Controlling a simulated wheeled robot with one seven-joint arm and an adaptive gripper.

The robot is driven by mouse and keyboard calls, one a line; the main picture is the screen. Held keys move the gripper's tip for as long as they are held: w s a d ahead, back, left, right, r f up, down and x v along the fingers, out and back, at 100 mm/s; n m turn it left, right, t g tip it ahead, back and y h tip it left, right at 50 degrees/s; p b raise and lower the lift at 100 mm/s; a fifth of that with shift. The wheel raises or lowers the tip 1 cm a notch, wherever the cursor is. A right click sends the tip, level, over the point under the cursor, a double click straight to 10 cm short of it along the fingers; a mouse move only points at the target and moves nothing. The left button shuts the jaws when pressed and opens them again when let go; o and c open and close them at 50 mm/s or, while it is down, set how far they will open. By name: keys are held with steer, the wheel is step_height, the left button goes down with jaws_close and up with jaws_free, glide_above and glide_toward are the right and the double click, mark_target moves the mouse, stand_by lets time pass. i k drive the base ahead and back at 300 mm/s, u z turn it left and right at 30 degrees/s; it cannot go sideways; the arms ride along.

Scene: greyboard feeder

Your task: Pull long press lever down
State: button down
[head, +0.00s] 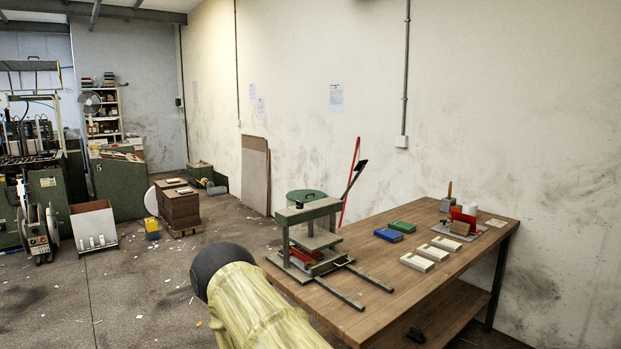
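The press (308,207) stands on the near left end of the wooden table (402,291). It has a grey-green frame with an upper beam and a plate below it. A red piece (306,256) lies low inside, and two long bars (341,290) run out from its base to the right. A dark bar with a thick black end (358,170) slants up behind the press. I cannot tell whether it is the press lever or a separate pole. My arm shows at the bottom centre, left of the table and apart from the press. My gripper is not in view.
A blue tray (388,235), a green tray (402,225) and several cream trays (417,262) lie mid-table. A small fixture (460,222) stands at the far right end. A red pole (351,179) leans at the wall. Floor is open to the left, with scraps.

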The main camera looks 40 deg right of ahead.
mark_target(360, 166)
steer(key=u, duration=0.3)
steer(key=i, duration=2)
steer(key=z, duration=0.95)
